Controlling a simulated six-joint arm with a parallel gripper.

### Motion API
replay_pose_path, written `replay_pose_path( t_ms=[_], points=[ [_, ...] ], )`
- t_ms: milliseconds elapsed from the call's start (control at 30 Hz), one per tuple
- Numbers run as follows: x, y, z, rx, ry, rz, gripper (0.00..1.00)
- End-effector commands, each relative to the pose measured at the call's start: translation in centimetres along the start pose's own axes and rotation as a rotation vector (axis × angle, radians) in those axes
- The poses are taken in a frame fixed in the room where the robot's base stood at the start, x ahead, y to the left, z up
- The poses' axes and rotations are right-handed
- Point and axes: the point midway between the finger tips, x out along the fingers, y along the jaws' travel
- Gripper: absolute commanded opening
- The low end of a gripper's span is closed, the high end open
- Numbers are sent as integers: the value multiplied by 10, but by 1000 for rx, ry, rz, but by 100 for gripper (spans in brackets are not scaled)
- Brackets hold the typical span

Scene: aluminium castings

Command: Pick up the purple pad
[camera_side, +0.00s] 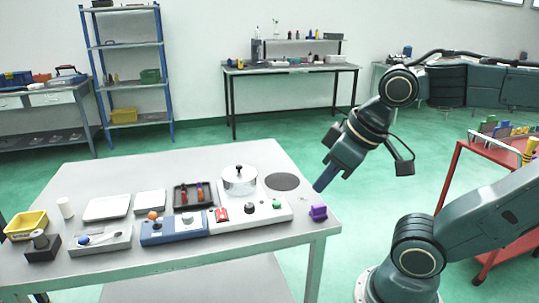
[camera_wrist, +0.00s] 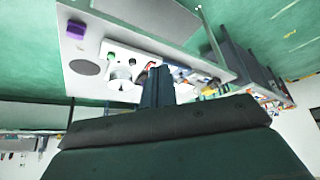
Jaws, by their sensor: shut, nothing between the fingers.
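The purple pad (camera_side: 318,212) is a small purple block with a raised top. It sits on the table near its front right corner, right of the white cooktop unit. It also shows at the upper left of the wrist view (camera_wrist: 76,29). My gripper (camera_side: 319,188) is shut with nothing held. In the side view it appears just above the pad, pointing down and to the left; the exact gap is hard to judge. In the wrist view the shut fingers (camera_wrist: 158,74) reach up over the table, well to the right of the pad.
A blue box (camera_side: 172,229), a dark tray (camera_side: 180,207) and a yellow bin (camera_side: 26,226) stand further left. A red cart (camera_side: 452,178) stands right. The table around the pad is clear.

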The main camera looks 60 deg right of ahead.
Motion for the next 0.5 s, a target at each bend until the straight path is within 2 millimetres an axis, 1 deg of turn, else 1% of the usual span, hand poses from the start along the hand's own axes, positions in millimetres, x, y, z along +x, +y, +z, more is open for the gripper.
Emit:
replay_pose_path(
  t_ms=[200,367,500],
  points=[
    [0,0,0,0,0,0,0],
    [0,0,0,0,0,0,31],
    [0,0,0,0,0,0,59]
  ],
)
